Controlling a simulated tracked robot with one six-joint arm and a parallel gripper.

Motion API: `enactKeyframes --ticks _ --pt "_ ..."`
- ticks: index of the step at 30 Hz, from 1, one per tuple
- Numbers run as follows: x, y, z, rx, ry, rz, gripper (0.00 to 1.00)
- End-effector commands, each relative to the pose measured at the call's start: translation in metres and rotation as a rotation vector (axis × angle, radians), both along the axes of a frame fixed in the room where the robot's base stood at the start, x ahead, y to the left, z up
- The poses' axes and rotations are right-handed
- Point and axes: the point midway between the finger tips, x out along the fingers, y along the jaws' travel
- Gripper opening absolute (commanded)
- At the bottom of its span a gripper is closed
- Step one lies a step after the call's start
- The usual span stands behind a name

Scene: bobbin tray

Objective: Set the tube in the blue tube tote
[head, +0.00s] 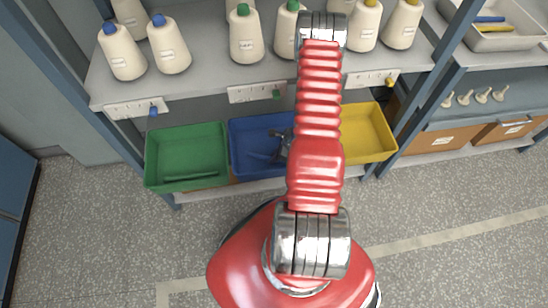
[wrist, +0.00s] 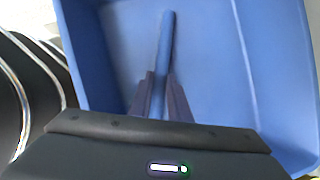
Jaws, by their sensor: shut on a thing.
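The blue tube (wrist: 165,40) is a slim rod between the two dark fingers of my gripper (wrist: 163,82) in the wrist view. My gripper is shut on it, and the tube's far end points up the picture. The blue tube tote (wrist: 215,50) fills most of the wrist view around and beneath the tube. I cannot tell whether the tube touches the tote floor. In the head view my gripper (head: 283,146) is over the blue tote (head: 243,128), partly hidden by my red arm. The tote's right part is hidden too.
A green tote (head: 180,140) holding a green tube (head: 190,177) stands left, and a yellow tote (head: 365,130) stands right. The shelf (head: 200,85) above carries several bobbins with blue, green and yellow tips. A grey tray (head: 505,38) with small rods is at the upper right.

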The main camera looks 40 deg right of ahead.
Motion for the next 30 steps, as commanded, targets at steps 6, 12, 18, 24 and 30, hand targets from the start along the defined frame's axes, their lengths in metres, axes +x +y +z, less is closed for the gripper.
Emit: enactKeyframes --ticks 6,12,18,24,30 --pt "0.0003 0.0000 -0.0040 0.000 0.000 0.001 0.00" --pt "0.0002 0.0003 -0.0053 0.000 0.000 0.001 0.00" --pt "0.0004 0.0001 -0.0056 0.000 0.000 0.001 0.28" --pt "0.0003 0.0002 -0.0056 0.000 0.000 0.001 0.35" --pt "0.0003 0.0001 -0.0047 0.000 0.000 0.001 0.35"
